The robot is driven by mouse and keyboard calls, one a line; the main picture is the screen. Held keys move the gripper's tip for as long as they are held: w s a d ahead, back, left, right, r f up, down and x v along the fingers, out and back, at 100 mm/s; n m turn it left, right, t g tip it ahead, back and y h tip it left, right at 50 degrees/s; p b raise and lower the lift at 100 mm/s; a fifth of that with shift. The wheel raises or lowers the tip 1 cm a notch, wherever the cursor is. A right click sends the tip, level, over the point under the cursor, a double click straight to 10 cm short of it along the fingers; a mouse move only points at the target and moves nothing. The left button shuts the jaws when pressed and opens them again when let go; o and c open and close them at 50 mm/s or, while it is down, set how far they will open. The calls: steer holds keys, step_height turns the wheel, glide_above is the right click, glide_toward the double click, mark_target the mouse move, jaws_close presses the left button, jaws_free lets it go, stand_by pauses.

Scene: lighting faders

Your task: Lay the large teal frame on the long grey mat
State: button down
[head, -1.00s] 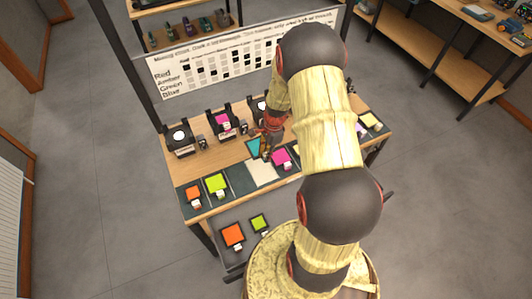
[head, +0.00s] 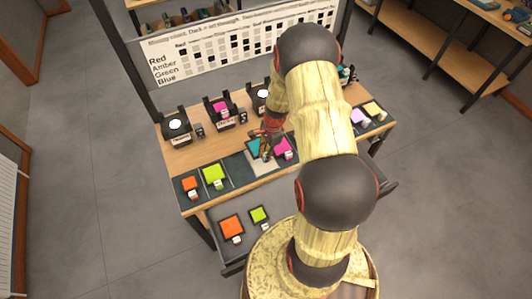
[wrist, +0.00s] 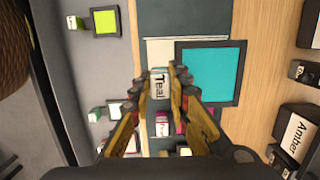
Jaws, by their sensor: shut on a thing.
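The large teal frame, a teal sheet in a dark border, shows in the wrist view (wrist: 212,72) and partly in the head view (head: 253,147). My gripper (wrist: 160,78) is shut on its white tab, which reads "Teal". The frame reaches out to the right of the fingers in the wrist view. The long dark grey mat (wrist: 185,18) runs along the table's front and also shows in the head view (head: 238,173). The frame overlaps the mat in view; I cannot tell whether it touches it. My arm hides part of the table.
A cream panel (wrist: 158,50) lies on the mat beside the frame. Orange (head: 190,184), lime (head: 214,175) and pink (head: 284,148) frames lie along the strip. Black lamps (head: 176,125) stand behind. A lower shelf holds a second orange frame (head: 231,226) and a small lime one (head: 259,214).

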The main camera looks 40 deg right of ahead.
steer(key=shift+f+b, duration=1.1)
steer(key=shift+f, duration=0.95)
steer(key=shift+f+b, duration=0.65)
steer(key=shift+f, duration=0.6)
steer(key=c, duration=1.6)
jaws_free()
steer(key=shift+a, duration=0.1)
steer(key=r, duration=0.4)
steer(key=d+r, duration=0.1)
steer(key=r, duration=0.6)
steer(key=shift+s+d+r, duration=0.25)
steer(key=shift+d+r, duration=0.1)
steer(key=shift+d, duration=0.05)
step_height(320, 180, up, 7)
steer(key=p, duration=0.5)
steer(key=shift+r+p, duration=0.1)
steer(key=shift+p, duration=0.2)
